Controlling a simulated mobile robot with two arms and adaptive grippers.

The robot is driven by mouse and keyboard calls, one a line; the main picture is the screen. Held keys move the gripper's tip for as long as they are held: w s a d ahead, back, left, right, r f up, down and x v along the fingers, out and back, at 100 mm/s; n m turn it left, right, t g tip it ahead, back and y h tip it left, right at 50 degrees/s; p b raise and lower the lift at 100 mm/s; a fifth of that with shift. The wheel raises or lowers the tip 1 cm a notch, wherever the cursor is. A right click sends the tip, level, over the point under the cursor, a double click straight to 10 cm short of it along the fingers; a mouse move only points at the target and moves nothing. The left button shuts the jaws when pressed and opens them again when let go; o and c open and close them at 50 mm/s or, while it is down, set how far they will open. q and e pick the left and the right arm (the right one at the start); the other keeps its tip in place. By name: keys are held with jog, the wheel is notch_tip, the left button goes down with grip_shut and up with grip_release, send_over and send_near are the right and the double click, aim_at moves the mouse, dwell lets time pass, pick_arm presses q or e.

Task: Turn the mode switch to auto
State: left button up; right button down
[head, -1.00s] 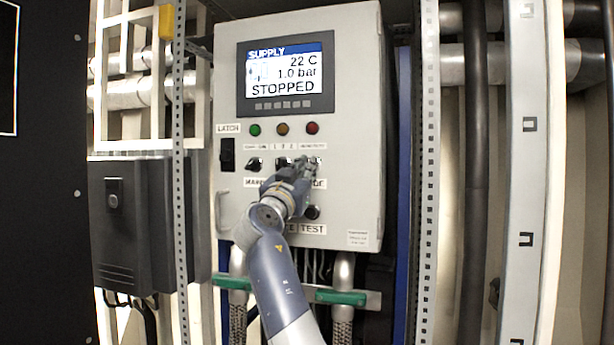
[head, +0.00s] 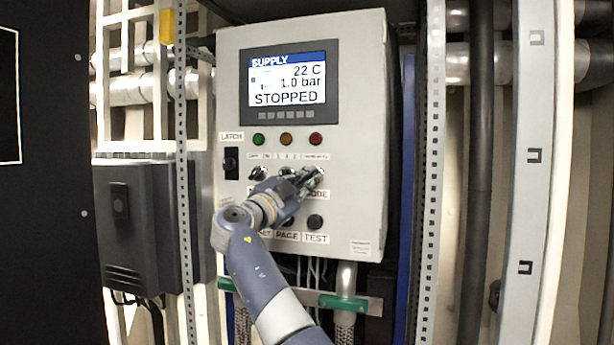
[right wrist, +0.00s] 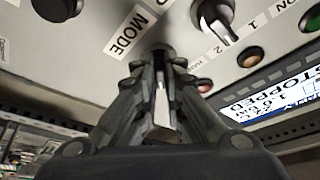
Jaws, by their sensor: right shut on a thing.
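The mode switch (right wrist: 158,49) is a dark rotary knob beside the MODE label (right wrist: 129,35) in the right wrist view. My right gripper (right wrist: 160,62) is shut on it, with one finger on each side. The fingers hide most of the knob, so I cannot tell its position. In the head view my right gripper (head: 311,179) is at the right end of the row of switches on the grey control panel (head: 350,150). The small position label above it is too blurred to read fully. My left gripper is not in view.
Another rotary switch (right wrist: 214,18) stands close to my right gripper. Below it in the head view is the black TEST button (head: 315,221). The screen (head: 288,80) reads SUPPLY, 22 C, 1.0 bar, STOPPED. A LATCH rocker (head: 231,163) is at the panel's left.

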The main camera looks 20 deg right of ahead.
dwell(0.4)
jog(key=c, duration=1.7)
grip_release()
jog(key=v, duration=1.2)
jog(key=shift+w, duration=0.1)
